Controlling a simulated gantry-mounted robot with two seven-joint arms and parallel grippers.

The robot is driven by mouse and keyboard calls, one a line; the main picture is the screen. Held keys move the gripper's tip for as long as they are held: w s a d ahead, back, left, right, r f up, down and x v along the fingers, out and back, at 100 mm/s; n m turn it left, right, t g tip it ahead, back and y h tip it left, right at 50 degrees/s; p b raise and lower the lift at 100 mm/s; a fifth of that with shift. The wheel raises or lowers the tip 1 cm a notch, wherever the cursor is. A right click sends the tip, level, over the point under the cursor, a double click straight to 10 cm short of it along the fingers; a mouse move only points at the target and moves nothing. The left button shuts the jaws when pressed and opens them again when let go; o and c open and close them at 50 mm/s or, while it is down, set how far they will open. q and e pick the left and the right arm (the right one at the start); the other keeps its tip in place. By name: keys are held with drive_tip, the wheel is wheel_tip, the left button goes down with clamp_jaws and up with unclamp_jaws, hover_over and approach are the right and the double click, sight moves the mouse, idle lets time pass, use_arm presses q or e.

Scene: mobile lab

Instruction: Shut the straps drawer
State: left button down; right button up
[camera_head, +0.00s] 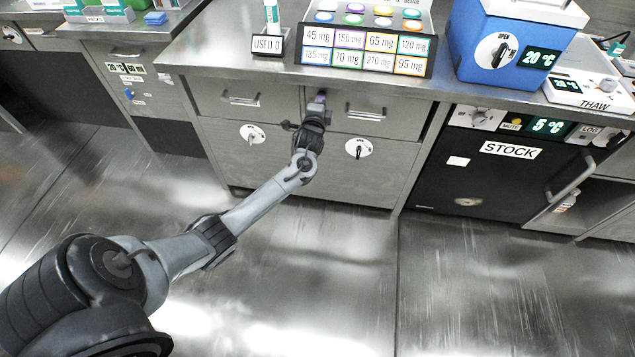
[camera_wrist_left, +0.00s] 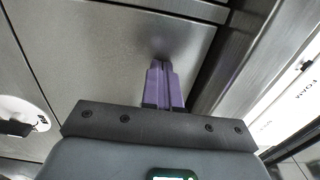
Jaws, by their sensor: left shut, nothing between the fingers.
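A steel cabinet under the counter has two drawers side by side, a left drawer (camera_head: 212,104) and a right drawer (camera_head: 388,126). Each has a bar handle, and both fronts look flush or nearly flush. No straps label is readable, so I cannot tell which is the straps drawer. My left gripper (camera_head: 320,97) is shut and empty, at the left end of the right drawer's front, left of its handle (camera_head: 365,112). In the left wrist view its purple fingers (camera_wrist_left: 164,72) are together, close to a bare metal front (camera_wrist_left: 110,45); contact is unclear. My right gripper is out of view.
The counter edge (camera_head: 200,62) overhangs the drawers. On the counter are a dose-label rack (camera_head: 365,50), a USED sign (camera_head: 268,43) and a blue cooler (camera_head: 510,45). Doors with round dials lie below the drawers, and a black STOCK fridge (camera_head: 490,180) stands right. The floor in front is clear.

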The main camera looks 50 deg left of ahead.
use_arm(q)
drive_tip(key=shift+w+a+f, duration=0.1)
drive_tip(key=shift+a+f, duration=0.15)
drive_tip(key=shift+f, duration=0.05)
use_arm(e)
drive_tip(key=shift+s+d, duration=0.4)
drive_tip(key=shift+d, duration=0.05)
use_arm(q)
drive_tip(key=shift+f, duration=0.1)
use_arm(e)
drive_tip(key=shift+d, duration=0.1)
